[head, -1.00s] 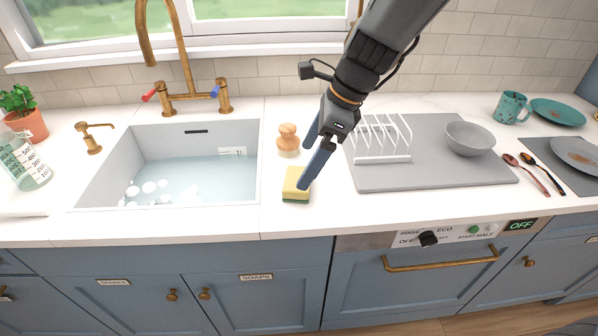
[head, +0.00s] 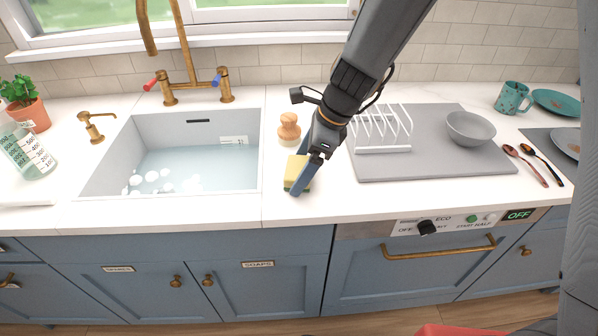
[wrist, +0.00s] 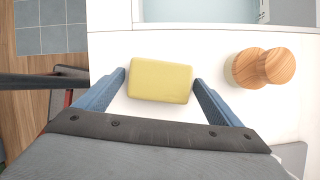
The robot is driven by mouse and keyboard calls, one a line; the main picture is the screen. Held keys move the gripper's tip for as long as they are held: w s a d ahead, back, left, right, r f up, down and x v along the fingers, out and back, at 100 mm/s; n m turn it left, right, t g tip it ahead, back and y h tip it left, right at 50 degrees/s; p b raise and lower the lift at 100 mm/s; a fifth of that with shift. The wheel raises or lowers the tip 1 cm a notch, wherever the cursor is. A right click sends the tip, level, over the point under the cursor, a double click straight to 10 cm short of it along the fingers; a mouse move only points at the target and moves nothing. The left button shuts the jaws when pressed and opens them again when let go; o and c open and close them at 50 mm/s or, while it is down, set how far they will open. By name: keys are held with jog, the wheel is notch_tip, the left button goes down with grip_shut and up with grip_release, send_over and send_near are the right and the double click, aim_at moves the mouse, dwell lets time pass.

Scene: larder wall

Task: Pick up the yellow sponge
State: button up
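The yellow sponge (head: 293,172) lies on the white counter just right of the sink, with a dark green underside showing in the head view. In the wrist view, the sponge (wrist: 160,80) lies between the two blue fingers of my gripper (wrist: 160,90). The fingers are spread to either side of it, with a small gap on the left and very little or none on the right. In the head view, my gripper (head: 305,176) points down at the sponge, and its near finger hides the sponge's right side.
A wooden-handled brush (head: 289,129) stands behind the sponge, and shows right of it in the wrist view (wrist: 262,67). The sink (head: 100,165) holds water and suds at left. A grey mat (head: 440,165) with a white dish rack (head: 383,148) and bowl (head: 470,127) is at right.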

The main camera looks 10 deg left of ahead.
aim_at(302, 167)
jog(key=c, duration=0.8)
notch_tip(302, 167, up, 10)
jog(key=shift+b, duration=0.3)
